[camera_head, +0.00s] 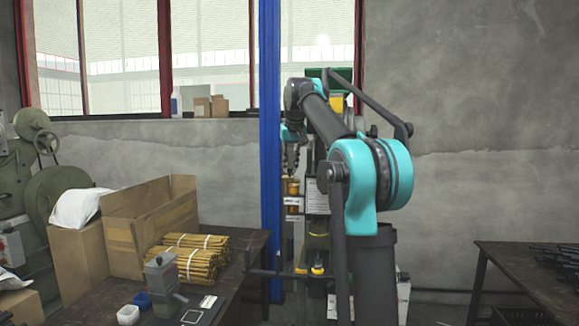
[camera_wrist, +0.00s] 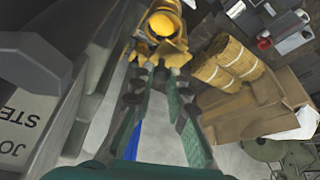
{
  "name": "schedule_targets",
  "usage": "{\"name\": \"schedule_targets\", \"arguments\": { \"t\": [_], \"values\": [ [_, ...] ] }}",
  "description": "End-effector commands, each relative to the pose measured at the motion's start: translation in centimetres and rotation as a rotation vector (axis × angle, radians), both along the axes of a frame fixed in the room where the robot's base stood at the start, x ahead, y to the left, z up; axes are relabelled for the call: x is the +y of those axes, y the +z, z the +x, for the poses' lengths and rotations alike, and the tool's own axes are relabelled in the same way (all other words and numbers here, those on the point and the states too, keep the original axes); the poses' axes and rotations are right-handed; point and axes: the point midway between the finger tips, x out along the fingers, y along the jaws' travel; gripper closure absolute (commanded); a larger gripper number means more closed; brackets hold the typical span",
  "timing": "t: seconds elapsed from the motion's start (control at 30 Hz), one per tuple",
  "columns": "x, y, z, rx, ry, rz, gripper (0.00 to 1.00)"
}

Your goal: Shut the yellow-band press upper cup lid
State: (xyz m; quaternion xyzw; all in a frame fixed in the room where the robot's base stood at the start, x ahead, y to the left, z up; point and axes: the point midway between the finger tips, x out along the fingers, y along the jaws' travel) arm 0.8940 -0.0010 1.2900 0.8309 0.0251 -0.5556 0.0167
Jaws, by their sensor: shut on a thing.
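The press (camera_head: 343,76) stands behind my arm, green at its top, with a yellow band (camera_head: 336,104) partly hidden by the arm. An amber upper cup (camera_head: 290,187) sits at its left side, just below my gripper (camera_head: 289,167). In the wrist view the yellow cup (camera_wrist: 164,22) is at the top, with a rounded bright yellow part in its mouth. The fingertips of my gripper (camera_wrist: 160,60) meet an amber lid (camera_wrist: 173,48) at the cup's near edge and are shut on it. The lid's exact angle is hard to tell.
A blue post (camera_head: 270,150) rises just left of the press. A workbench (camera_head: 240,262) at left carries an open cardboard box (camera_head: 150,220), bundles of yellow rods (camera_head: 195,258) and a small grey device (camera_head: 161,285). Another dark table (camera_head: 520,270) stands at right.

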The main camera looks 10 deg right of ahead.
Motion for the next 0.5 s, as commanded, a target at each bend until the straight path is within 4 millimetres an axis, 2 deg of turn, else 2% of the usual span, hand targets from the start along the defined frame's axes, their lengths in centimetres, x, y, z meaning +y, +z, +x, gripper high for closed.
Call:
{"name": "schedule_targets", "arguments": {
  "t": [0.5],
  "values": [
    [-0.76, 0.05, -0.91, -0.003, -0.449, -0.002, 1.0]
  ]
}}
